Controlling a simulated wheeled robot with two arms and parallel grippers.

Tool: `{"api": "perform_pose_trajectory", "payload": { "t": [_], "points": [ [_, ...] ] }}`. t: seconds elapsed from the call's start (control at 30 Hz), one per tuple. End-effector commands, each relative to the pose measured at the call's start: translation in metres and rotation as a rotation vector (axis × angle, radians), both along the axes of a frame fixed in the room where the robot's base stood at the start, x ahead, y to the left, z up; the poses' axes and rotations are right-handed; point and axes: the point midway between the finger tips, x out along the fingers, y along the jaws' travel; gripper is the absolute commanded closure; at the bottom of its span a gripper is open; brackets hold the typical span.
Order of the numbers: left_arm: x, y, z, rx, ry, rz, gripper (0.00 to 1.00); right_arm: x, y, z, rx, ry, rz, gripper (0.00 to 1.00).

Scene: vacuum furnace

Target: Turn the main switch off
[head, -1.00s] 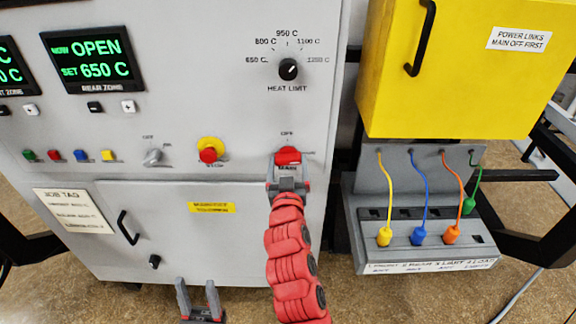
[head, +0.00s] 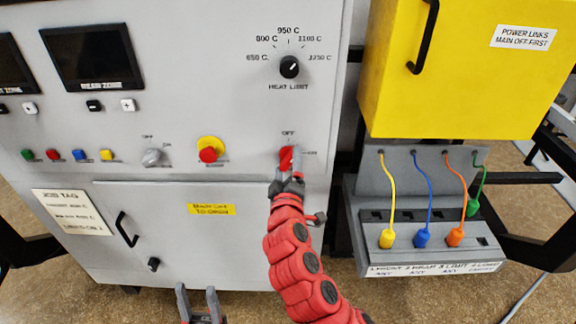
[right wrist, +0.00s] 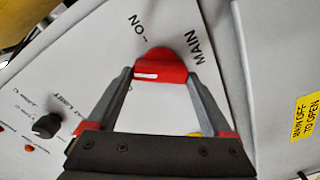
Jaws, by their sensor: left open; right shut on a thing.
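The red main switch (head: 287,158) is on the grey furnace panel, below an OFF mark and left of an ON mark. Its handle stands near upright, toward OFF, in the head view. In the right wrist view the red switch (right wrist: 160,70) sits between the fingertips, beside the words MAIN and ON. My right gripper (head: 288,172) is shut on the switch handle, and its fingers partly hide it. My left gripper (head: 197,292) is open and empty, low in front of the cabinet. The zone display (head: 88,57) is dark.
A red stop button (head: 208,154) on yellow and a grey knob (head: 152,157) are left of the switch. The heat limit dial (head: 289,67) is above. A yellow box (head: 455,75) and a link block with coloured plugs (head: 370,255) stand at right.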

Motion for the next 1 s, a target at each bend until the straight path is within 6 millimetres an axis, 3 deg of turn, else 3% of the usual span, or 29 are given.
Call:
{"api": "perform_pose_trajectory", "payload": {
  "t": [0.5, 1.0],
  "points": [
    [0.0001, 0.0000, 0.0053, 0.000, 0.000, 0.000, 0.50, -0.0002, 0.0010, -0.0034, -0.432, 0.004, 0.001, 0.71],
    [0.0000, 0.0000, 0.0072, 0.000, 0.000, 0.000, 0.50, -0.0002, 0.0011, -0.0048, -0.586, 0.004, 0.001, 0.71]
  ]
}}
